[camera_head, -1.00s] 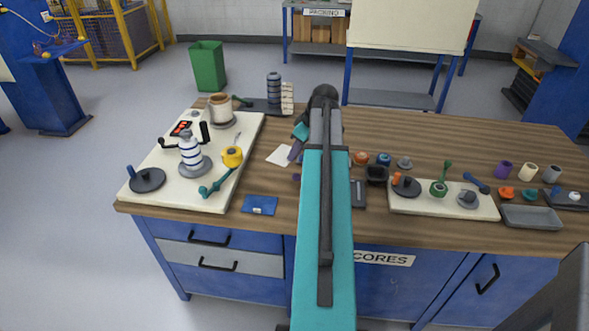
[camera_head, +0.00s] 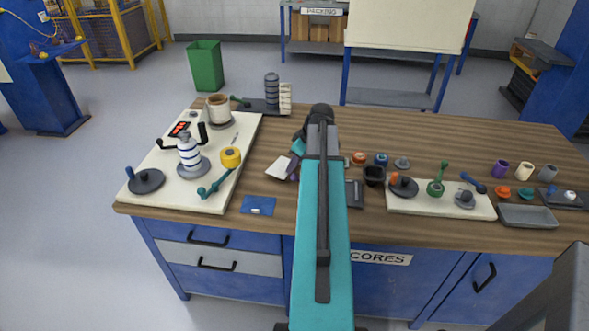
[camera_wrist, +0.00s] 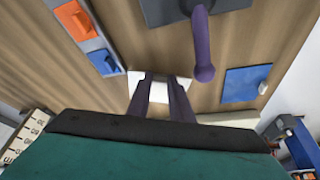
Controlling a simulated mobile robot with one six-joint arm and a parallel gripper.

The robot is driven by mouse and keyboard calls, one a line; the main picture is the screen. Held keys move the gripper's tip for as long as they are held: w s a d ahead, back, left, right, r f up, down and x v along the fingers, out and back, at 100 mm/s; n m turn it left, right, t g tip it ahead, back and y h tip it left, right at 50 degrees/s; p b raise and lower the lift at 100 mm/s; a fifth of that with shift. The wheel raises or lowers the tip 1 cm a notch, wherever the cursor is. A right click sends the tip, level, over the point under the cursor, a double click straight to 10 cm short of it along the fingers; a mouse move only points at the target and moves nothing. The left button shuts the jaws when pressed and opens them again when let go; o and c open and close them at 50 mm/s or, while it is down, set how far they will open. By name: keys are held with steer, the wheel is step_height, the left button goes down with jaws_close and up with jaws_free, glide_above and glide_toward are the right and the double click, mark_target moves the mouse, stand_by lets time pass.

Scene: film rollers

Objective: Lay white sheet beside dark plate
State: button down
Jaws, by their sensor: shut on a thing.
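The white sheet (camera_head: 279,169) is small and lies left of my arm in the head view. In the wrist view, the white sheet (camera_wrist: 158,89) is between the two purple fingers of my gripper (camera_wrist: 161,88), which is shut on it. Whether it touches the table is unclear. The dark plate (camera_wrist: 240,4) is at the top of the wrist view, apart from the sheet, with a purple rounded handle-like piece (camera_wrist: 202,45) over it. In the head view, a dark flat piece (camera_head: 355,194) shows at my arm's right edge; my arm may hide more of it.
A blue card (camera_head: 258,205) lies near the front edge, left of my arm. A cream board (camera_head: 245,129) with several parts stands at left, another board (camera_head: 455,207) at right.

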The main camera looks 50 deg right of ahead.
steer(key=shift+f, duration=1.15)
steer(key=shift+f, duration=0.1)
steer(key=c, duration=1.6)
jaws_free()
steer(key=shift+r, duration=0.2)
steer(key=shift+b+v, duration=0.7)
steer(key=shift+v, duration=5.2)
steer(key=shift+s+r, duration=0.1)
